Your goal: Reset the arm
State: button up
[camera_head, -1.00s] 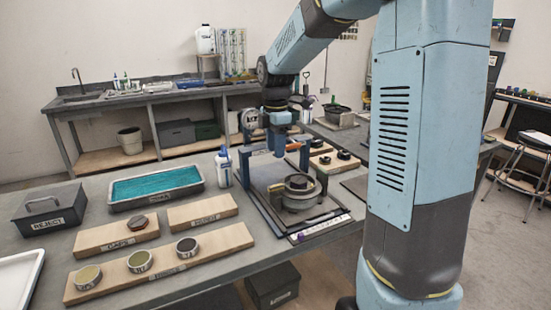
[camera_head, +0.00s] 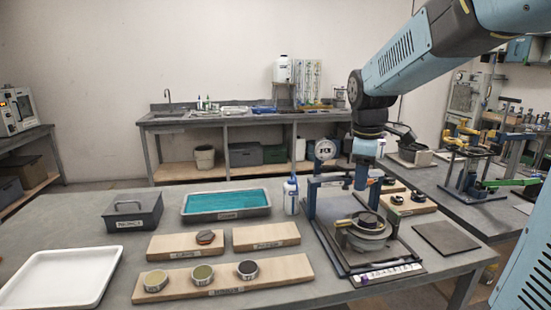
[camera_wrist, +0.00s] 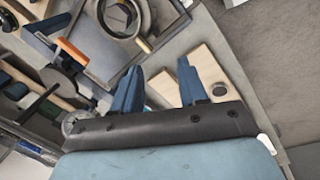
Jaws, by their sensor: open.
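My gripper (camera_head: 362,184) hangs pointing down over the back part of the blue-framed press (camera_head: 311,212) on the bench, and its fingers are partly hard to make out there. In the wrist view my gripper (camera_wrist: 158,70) shows two separate blue fingers with nothing between them. A grey ring-shaped fixture (camera_head: 366,240) sits on the press base, in front of and below my gripper. It also shows at the top of the wrist view (camera_wrist: 120,14). An orange-handled lever (camera_wrist: 73,50) lies left of the fingers in the wrist view.
A dial gauge (camera_head: 325,150) and a white bottle (camera_head: 291,196) stand close left of my gripper. Wooden boards (camera_head: 222,285) with small cups, a teal tray (camera_head: 226,218), a reject box (camera_head: 133,225) and a white tray (camera_head: 35,275) cover the bench to the left.

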jog(key=s+d+r+m+t, duration=0.1)
jog(key=s+m+t, duration=0.3)
jog(key=s+m, duration=0.9)
jog(key=s+d, duration=0.1)
jog(key=s, duration=0.4)
jog(key=shift+s+r+m+y, duration=0.15)
jog(key=shift+s+m+y, duration=0.05)
jog(key=shift+m+y, duration=0.1)
dwell(1.1)
